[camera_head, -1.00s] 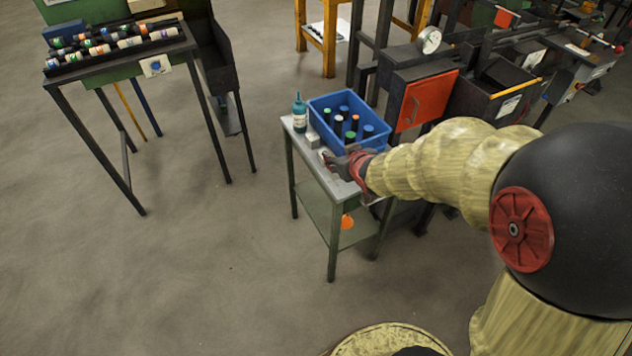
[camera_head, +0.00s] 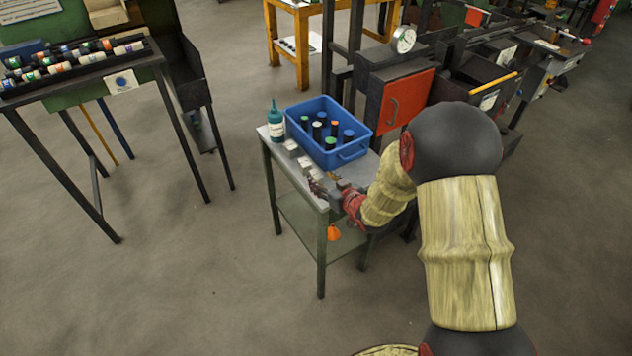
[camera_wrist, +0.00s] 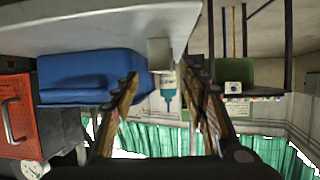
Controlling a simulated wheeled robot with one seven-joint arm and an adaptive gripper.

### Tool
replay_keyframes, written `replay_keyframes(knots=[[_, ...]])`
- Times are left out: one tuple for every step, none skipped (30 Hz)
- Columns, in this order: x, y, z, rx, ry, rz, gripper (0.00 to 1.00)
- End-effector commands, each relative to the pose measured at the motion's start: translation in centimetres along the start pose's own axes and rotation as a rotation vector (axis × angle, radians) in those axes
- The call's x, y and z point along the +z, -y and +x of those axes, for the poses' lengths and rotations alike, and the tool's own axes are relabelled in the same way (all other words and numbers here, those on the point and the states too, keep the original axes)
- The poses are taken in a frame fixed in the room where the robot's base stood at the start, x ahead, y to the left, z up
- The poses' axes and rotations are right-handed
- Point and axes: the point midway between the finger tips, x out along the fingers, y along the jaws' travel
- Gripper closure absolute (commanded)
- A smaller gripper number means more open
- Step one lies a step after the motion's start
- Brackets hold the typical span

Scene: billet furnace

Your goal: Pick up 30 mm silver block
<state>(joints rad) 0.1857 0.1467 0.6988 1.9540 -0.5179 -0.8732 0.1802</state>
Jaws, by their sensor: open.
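Small silver-grey blocks stand in a row on the small metal table (camera_head: 322,270), one near the bottle (camera_head: 290,146) and another closer to my gripper (camera_head: 304,162). I cannot tell which is the 30 mm one by size. My gripper (camera_head: 327,188) is low at the table's front edge, its fingers pointing along the row. In the wrist view, a pale block (camera_wrist: 158,54) shows ahead between the spread fingertips of my gripper (camera_wrist: 162,78). The fingers are open with nothing seen held. Part of the tabletop is hidden behind the gripper.
A blue bin (camera_head: 352,153) with several capped cylinders stands beside the blocks. A teal bottle (camera_head: 276,124) stands at the table's far corner. A furnace with an orange door (camera_head: 406,98) is behind. Floor left of the table is clear.

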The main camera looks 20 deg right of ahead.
Motion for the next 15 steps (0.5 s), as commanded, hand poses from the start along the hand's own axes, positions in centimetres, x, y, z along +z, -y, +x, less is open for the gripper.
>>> replay_keyframes(knots=[[0.4,0.0,1.0,-0.001,0.0,-0.001,0.56],[0.4,0.0,1.5,-0.002,0.001,0.0,0.56],[0.3,0.0,2.0,-0.002,0.0,0.0,0.56],[0.3,0.0,2.4,-0.002,0.0,0.0,0.56],[0.3,0.0,2.6,-0.001,0.001,0.0,0.56],[0.3,0.0,2.9,-0.001,0.002,0.0,0.56],[0.2,0.0,2.9,0.0,0.002,0.0,0.56],[0.2,-0.1,3.0,0.0,0.002,0.001,0.56],[0.1,-0.1,3.0,0.0,0.002,0.001,0.56],[0.1,-0.1,2.9,0.0,0.001,0.001,0.56],[0.1,-0.1,2.9,0.0,0.001,0.001,0.56],[0.0,-0.1,2.9,0.0,0.001,0.0,0.56],[0.1,-0.1,2.9,0.0,0.001,0.001,0.57],[0.1,-0.1,2.9,0.0,0.001,0.001,0.58],[0.1,-0.1,2.9,0.0,0.001,0.0,0.61]])
